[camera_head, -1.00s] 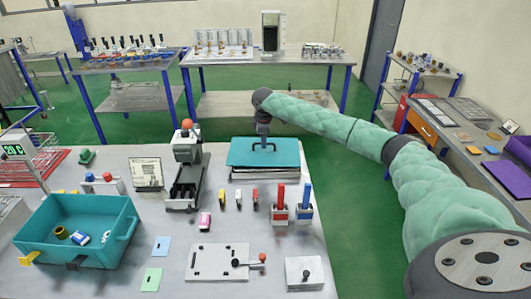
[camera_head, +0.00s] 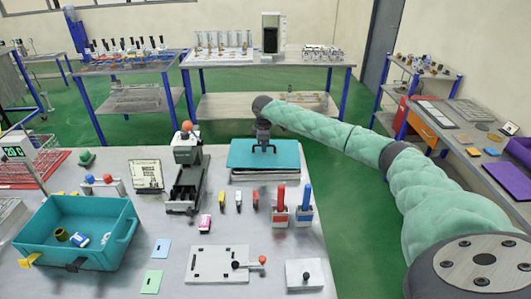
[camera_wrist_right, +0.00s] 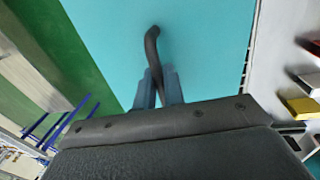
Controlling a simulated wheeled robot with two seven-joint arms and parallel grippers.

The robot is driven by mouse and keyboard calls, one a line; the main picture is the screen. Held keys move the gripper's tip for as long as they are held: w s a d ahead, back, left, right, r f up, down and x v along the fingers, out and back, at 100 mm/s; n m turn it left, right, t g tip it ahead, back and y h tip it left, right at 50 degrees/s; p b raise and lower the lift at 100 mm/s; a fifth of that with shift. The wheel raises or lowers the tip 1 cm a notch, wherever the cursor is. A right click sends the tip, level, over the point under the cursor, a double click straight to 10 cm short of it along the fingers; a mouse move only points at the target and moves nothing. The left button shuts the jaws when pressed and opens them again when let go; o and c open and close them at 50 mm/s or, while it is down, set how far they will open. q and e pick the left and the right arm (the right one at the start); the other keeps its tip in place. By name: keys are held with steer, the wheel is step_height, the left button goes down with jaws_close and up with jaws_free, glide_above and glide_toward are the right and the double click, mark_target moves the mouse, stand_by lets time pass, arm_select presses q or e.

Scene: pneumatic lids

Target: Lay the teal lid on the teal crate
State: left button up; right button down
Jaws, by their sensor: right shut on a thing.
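The teal lid (camera_head: 250,155) is a flat panel with a dark handle (camera_wrist_right: 153,45) on top. It is at the back right of the table, over a stack of flat pale pieces (camera_head: 265,174); I cannot tell whether it touches them. My right gripper (camera_head: 264,143) is above the lid and shut on its handle; its fingers (camera_wrist_right: 158,88) show in the right wrist view. My left gripper is not in view.
A grey machine with an orange knob (camera_head: 187,165) stands between crate and lid. Red and blue handled blocks (camera_head: 281,205), small coloured pieces (camera_head: 205,224), a white plate with a lever (camera_head: 217,264) and a post with a display (camera_head: 28,165) are also on the table.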

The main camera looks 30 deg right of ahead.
steer(key=shift+r, duration=0.1)
steer(key=shift+r+p, duration=1.2)
steer(key=shift+r, duration=0.25)
